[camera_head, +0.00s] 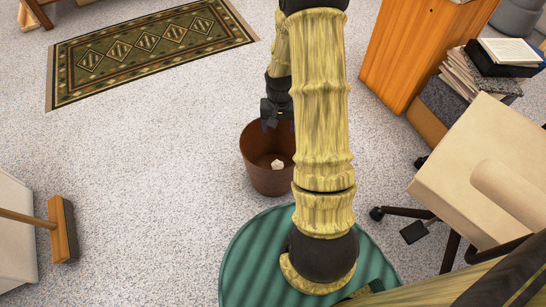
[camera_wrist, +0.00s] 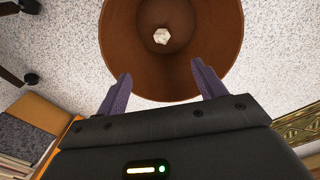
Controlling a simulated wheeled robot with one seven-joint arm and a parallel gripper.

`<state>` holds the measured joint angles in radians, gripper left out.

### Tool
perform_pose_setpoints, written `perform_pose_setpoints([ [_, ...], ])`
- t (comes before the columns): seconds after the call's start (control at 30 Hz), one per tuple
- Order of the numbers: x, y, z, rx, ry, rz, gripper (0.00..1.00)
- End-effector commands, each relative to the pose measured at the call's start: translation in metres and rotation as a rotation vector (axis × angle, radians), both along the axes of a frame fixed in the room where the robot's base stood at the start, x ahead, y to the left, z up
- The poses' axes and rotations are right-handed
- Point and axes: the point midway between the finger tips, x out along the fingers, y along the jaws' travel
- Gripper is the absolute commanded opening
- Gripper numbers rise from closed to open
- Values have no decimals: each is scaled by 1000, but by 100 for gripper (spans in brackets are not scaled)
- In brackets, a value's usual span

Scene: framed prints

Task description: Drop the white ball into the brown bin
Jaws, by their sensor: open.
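The brown bin (camera_head: 259,179) stands upright on the speckled floor, just left of my arm in the head view. It also fills the top of the wrist view (camera_wrist: 118,38). A small whitish ball (camera_head: 277,164) with a faceted look lies inside the bin, and it shows in the wrist view (camera_wrist: 161,36) against the brown inside. My gripper (camera_wrist: 160,80) is open and empty, its two purple fingers spread apart at the bin's near rim in the wrist view. In the head view my gripper (camera_head: 270,122) is above the bin's far rim, partly hidden by my arm.
A tan office chair (camera_head: 480,170) with dark wheels stands at the right. A wooden cabinet (camera_head: 400,50) and stacked books (camera_head: 466,80) are behind it. A patterned rug (camera_head: 150,48) lies at the upper left, a broom (camera_head: 63,230) at the left. The floor left of the bin is clear.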

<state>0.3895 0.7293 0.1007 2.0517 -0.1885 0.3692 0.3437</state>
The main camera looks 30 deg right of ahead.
Motion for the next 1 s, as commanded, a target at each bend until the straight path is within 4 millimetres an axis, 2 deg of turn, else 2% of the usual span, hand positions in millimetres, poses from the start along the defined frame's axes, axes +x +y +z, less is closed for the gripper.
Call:
perform_pose_setpoints([
  [0.03, 0, 0, 17, 0, -1, 0, 70],
  [0.5, 1, 1, 105, 0, 0, 1, 70],
  [0.67, 1, 1, 118, 0, 0, 1, 70],
  [1.0, 1, 1, 118, 0, 1, 1, 70],
])
